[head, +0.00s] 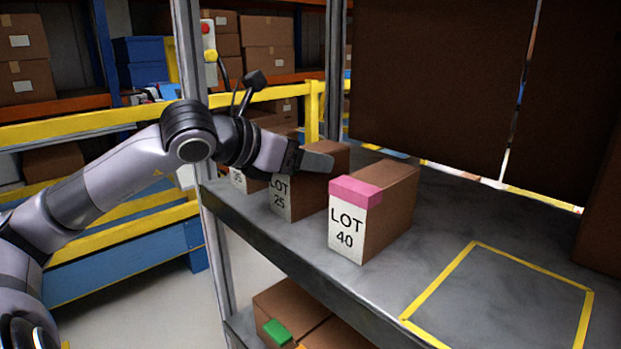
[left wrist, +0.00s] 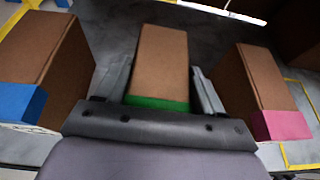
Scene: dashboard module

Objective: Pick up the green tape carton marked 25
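The carton marked LOT 25 (head: 281,200) stands on the grey shelf, between a pink-taped carton and another carton. Its green tape is hidden behind my gripper in the head view. The left wrist view shows the carton's brown top (left wrist: 162,62) with the green tape (left wrist: 157,103) along its near edge. My left gripper (head: 318,161) is at the top of this carton. In the left wrist view its two fingers (left wrist: 163,78) lie on either side of the carton, with a small gap visible on each side. My right gripper is in neither view.
The pink-taped LOT 40 carton (head: 390,208) stands close on the right. A blue-taped carton (left wrist: 38,60) stands on the left. A yellow-outlined square (head: 505,300) on the shelf is empty. A metal post (head: 208,190) rises at the shelf's left end.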

